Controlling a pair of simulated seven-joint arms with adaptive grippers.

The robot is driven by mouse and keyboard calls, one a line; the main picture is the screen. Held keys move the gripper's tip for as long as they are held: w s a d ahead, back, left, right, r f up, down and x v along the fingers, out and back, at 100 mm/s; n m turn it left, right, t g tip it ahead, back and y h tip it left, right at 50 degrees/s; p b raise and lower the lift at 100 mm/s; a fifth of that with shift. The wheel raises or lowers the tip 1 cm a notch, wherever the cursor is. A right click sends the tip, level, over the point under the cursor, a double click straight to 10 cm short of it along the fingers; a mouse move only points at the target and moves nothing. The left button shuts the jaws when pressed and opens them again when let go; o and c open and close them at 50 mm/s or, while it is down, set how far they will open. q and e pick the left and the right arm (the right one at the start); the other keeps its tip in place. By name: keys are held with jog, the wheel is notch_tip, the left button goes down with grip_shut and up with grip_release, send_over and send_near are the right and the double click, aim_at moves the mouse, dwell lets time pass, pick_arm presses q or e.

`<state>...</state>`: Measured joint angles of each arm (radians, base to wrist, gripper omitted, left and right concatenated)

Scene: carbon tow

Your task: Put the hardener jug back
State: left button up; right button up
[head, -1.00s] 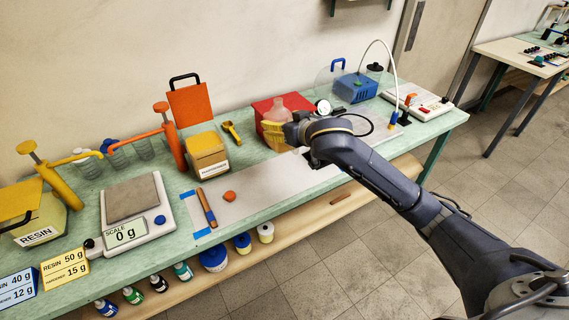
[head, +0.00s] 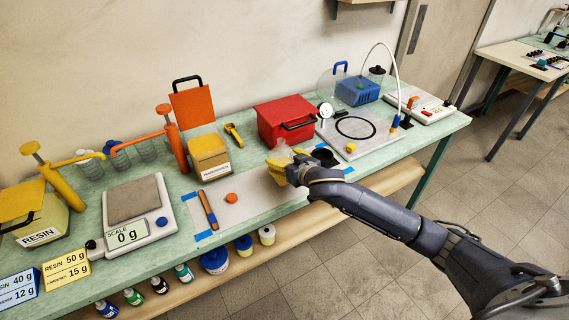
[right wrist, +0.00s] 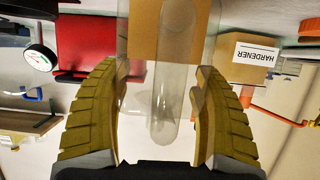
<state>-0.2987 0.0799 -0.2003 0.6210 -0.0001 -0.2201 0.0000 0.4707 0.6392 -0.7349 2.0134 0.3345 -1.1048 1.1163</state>
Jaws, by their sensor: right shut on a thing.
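My right gripper (head: 284,161) has yellow pads and is shut on a clear, see-through jug (head: 281,152). It holds the jug over the grey worktop strip, in front of the red case. In the right wrist view the clear jug (right wrist: 163,115) stands between the two pads, with brown showing in or through it; I cannot tell which. The box labelled HARDENER (head: 209,158) is to the left of the gripper, and it shows at the upper right of the right wrist view (right wrist: 262,83). My left gripper is not in view.
An orange panel with a black handle (head: 192,105) rises behind the HARDENER box. The red case (head: 285,119) is behind my gripper. A scale (head: 135,217), a brush (head: 208,210) and an orange lump (head: 232,198) lie to the left. Several bottles stand on the lower shelf.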

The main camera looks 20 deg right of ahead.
jog(key=shift+f, duration=0.55)
jog(key=shift+f, duration=0.15)
jog(key=o, duration=1.6)
jog(key=shift+s, duration=0.1)
jog(key=v, duration=1.2)
